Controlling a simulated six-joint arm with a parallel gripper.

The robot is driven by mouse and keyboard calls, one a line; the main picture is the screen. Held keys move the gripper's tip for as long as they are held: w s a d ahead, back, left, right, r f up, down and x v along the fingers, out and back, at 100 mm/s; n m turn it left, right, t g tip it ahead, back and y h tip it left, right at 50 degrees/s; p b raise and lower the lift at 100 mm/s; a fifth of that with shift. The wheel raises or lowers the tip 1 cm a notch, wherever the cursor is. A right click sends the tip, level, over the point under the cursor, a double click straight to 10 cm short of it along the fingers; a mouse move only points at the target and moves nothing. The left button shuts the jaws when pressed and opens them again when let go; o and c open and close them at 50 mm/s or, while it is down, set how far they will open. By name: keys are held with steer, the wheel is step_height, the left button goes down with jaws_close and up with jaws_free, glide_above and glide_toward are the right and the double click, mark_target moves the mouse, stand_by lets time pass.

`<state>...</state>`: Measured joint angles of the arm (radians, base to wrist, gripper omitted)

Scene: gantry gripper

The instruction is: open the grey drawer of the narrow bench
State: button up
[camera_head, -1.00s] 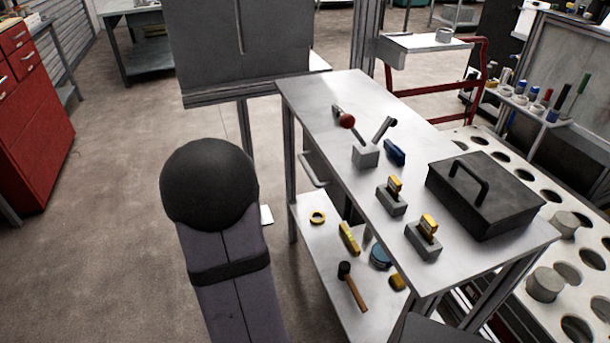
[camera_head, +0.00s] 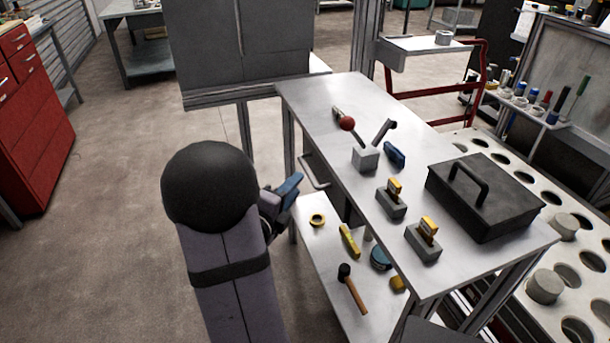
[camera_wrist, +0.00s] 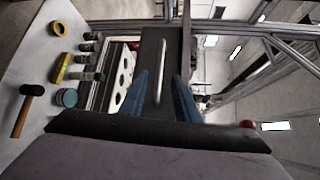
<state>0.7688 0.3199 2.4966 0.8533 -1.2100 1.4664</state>
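The narrow bench (camera_head: 310,100) has a light grey top. The drawer's bar handle (camera_head: 316,180) sticks out from the bench's left side, below the top. In the wrist view the dark grey drawer front (camera_wrist: 155,42) faces me, and its pale handle (camera_wrist: 161,70) runs upright in the picture. My gripper (camera_head: 292,186) is just left of the handle, with blue fingers. In the wrist view my gripper (camera_wrist: 161,80) is open, one finger on each side of the handle, with visible gaps. Most of the drawer is hidden under the bench top in the head view.
On the bench stand a red-knobbed lever (camera_head: 347,123), a black lidded box (camera_head: 490,210) and small blocks. The lower shelf (camera_head: 310,265) holds a mallet (camera_head: 352,288), a yellow ring (camera_head: 317,220) and other items. Open floor (camera_head: 110,230) lies to the left.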

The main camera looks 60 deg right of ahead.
steer(key=d+f, duration=0.1)
steer(key=d, duration=0.6)
steer(key=shift+p, duration=0.3)
steer(key=shift+c, duration=0.5)
jaws_close()
